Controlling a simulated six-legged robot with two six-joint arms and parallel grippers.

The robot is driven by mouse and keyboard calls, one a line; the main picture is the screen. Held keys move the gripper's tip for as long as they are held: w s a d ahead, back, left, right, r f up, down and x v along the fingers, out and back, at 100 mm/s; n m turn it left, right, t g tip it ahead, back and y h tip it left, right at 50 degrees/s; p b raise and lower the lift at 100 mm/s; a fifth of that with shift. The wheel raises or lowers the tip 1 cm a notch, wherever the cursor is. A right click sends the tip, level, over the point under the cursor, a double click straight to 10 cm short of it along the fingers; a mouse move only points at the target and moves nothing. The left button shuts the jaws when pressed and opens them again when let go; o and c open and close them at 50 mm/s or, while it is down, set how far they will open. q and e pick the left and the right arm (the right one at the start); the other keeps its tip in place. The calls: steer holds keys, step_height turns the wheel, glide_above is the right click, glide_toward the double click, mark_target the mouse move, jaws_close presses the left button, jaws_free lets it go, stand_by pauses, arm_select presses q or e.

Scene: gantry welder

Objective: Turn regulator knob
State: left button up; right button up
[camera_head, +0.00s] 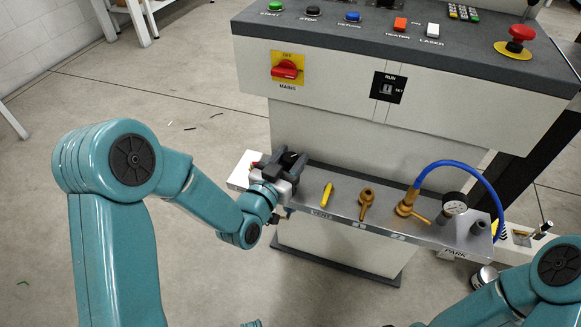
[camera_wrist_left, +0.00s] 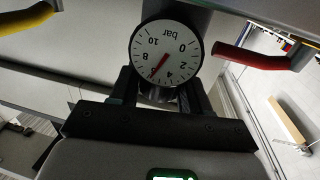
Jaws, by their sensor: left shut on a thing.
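My left gripper (camera_head: 284,172) is at the left end of the grey shelf (camera_head: 345,215) on the machine's front. In the left wrist view its two dark fingers (camera_wrist_left: 160,92) are closed on the regulator knob (camera_wrist_left: 158,96), just below a round white pressure gauge (camera_wrist_left: 165,52). The gauge is marked bar and appears upside down, with a red needle. Only part of the knob shows between the fingers. In the head view the gripper hides the knob and gauge. My right arm enters at the lower right, but its gripper is not in view.
A red handle (camera_wrist_left: 250,57) is close beside the regulator. The control panel (camera_head: 350,42) overhangs behind.

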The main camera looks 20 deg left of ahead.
arm_select(q)
steer(key=n+y+b, duration=0.1)
steer(key=y, duration=0.1)
steer(key=n+y+b, duration=0.1)
steer(key=n+y, duration=0.1)
steer(key=y, duration=0.1)
steer(key=shift+d+f+n+y+b, duration=0.2)
steer(key=shift+n+y+b, duration=0.1)
steer(key=shift+b, duration=0.05)
steer(key=n+y, duration=0.2)
steer(key=y, duration=0.1)
steer(key=shift+r+b, duration=0.1)
steer(key=shift+b, duration=0.25)
steer(key=shift+a+r+n+g+y, duration=0.15)
steer(key=shift+n+g+y, duration=0.65)
steer(key=shift+y, duration=0.5)
steer(key=shift+n+y, duration=0.3)
steer(key=o, duration=0.9)
steer(key=shift+o, duration=0.2)
steer(key=b+v, duration=0.2)
steer(key=v, duration=1.4)
